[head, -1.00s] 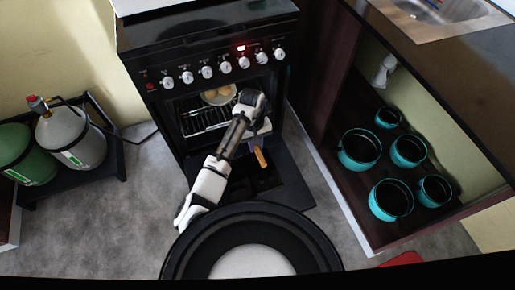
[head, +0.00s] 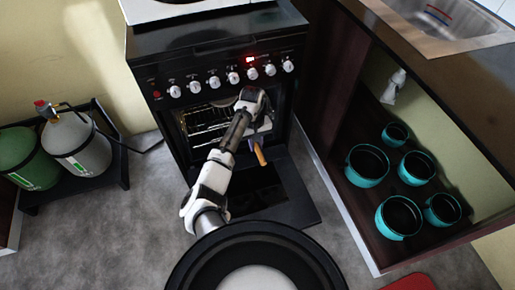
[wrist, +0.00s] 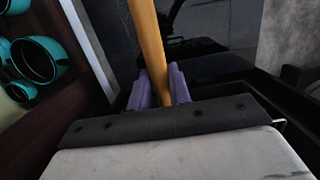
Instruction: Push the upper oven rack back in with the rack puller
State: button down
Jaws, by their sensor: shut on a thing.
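My gripper (wrist: 157,92) is shut on the wooden handle of the rack puller (wrist: 149,38), with a purple finger on each side. In the head view the handle's tan end (head: 260,155) points down in front of the open oven (head: 180,130). The puller's far end is hidden by my arm and gripper, so I cannot tell whether it touches a rack. Wire rack bars (head: 205,128) show inside the oven, left of my arm. A sliver of a pale dish (head: 224,102) shows under the control panel. Which rack is the upper one is hard to tell.
The oven door (head: 290,205) is folded down beneath my arm. A cabinet with several teal pots (head: 367,165) stands at the right. Gas cylinders (head: 78,145) stand on a black rack at the left. Grey floor (head: 110,225) is free at the left front.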

jog(key=shift+w+a+f+b, duration=0.1)
jog(key=shift+w+a+b, duration=0.2)
jog(key=shift+w+b, duration=0.45)
jog(key=shift+w+a+b, duration=0.25)
jog(key=shift+w+b, duration=0.1)
jog(key=shift+w, duration=0.65)
jog(key=shift+r+p, duration=1.9)
jog(key=shift+p, duration=0.35)
jog(key=p, duration=0.1)
jog(key=s+p, duration=0.1)
jog(key=s+r+p, duration=0.1)
jog(key=shift+s+d+p, duration=0.1)
jog(key=shift+d+p, duration=0.2)
jog(key=shift+p, duration=0.05)
jog(key=s+p, duration=0.1)
jog(key=p, duration=0.1)
jog(key=s+d+p, duration=0.1)
jog(key=s+p, duration=0.1)
jog(key=s+r+p, duration=0.1)
jog(key=s+p, duration=0.1)
jog(key=p, duration=0.1)
jog(key=shift+s+d, duration=0.1)
jog(key=shift+d, duration=0.3)
jog(key=shift+s, duration=0.1)
jog(key=shift+f, duration=0.1)
